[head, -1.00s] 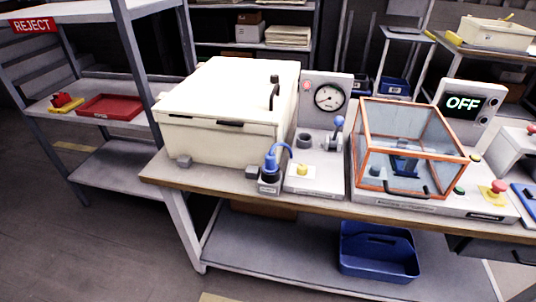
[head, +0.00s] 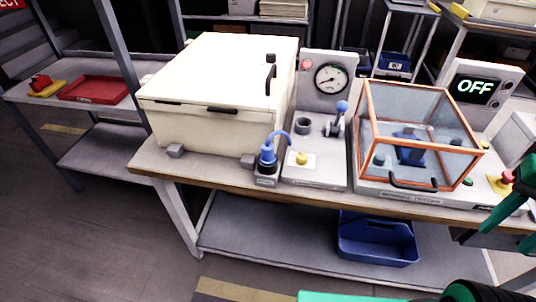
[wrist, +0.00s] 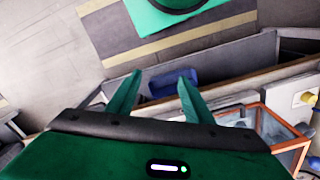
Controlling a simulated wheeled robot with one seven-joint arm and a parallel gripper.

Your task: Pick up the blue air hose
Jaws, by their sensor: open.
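The blue air hose (head: 268,152) stands upright in a dark holder at the table's front edge, its thin blue tube curving over toward the grey fixture at right. My gripper (wrist: 160,77) is open and empty in the wrist view, its two green fingers spread apart.
A cream lidded box (head: 222,90) stands left of the hose. The gauge panel (head: 325,75) and the orange-framed clear box (head: 418,130) stand to its right. A blue bin (head: 377,238) sits on the lower shelf. Floor in front is free.

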